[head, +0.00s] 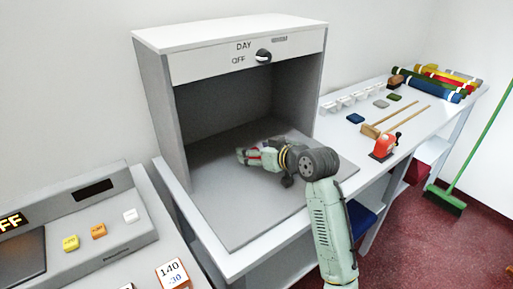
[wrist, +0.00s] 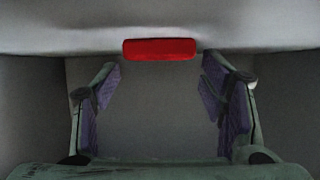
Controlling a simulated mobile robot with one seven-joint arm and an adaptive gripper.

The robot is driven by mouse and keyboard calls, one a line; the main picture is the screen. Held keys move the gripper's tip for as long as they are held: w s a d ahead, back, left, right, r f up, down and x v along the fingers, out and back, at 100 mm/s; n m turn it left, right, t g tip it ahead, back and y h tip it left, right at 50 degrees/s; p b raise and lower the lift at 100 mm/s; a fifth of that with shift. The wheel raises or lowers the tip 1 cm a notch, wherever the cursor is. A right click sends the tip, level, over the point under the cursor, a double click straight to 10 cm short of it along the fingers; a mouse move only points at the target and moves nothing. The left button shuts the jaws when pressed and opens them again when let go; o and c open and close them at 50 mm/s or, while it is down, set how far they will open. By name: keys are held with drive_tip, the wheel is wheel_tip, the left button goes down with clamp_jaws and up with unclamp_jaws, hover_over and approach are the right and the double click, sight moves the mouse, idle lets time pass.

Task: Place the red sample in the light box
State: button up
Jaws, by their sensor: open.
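The red sample (wrist: 159,49) shows in the wrist view as a red bar just beyond my fingertips, centred between them, with no finger seen touching it. In the head view a small bit of red (head: 255,154) shows by my fingers, mostly hidden by them. My gripper (head: 244,156) reaches into the light box (head: 215,204), low over its grey floor. In the wrist view my gripper (wrist: 160,80) is open, with a wide empty gap between its purple pads. The light box has an open front and a dark inside. Its knob (head: 263,56) sits by the DAY and OFF labels.
A control panel (head: 85,228) with coloured buttons stands at the left. On the counter to the right lie a blue swatch (head: 355,118), other swatches, white cups (head: 350,100), wooden-handled tools, a red device (head: 384,146) and coloured rolls (head: 440,85). A green broom (head: 445,197) stands beyond.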

drive_tip(key=b+v, duration=0.1)
drive_tip(key=v, duration=0.4)
drive_tip(key=b+v, duration=0.2)
drive_tip(key=v, duration=0.4)
drive_tip(key=shift+w+r, duration=0.1)
drive_tip(key=shift+r, duration=0.1)
drive_tip(key=shift+s+d+r, duration=0.3)
drive_tip(key=shift+s+r, duration=0.05)
drive_tip(key=shift+s, duration=0.2)
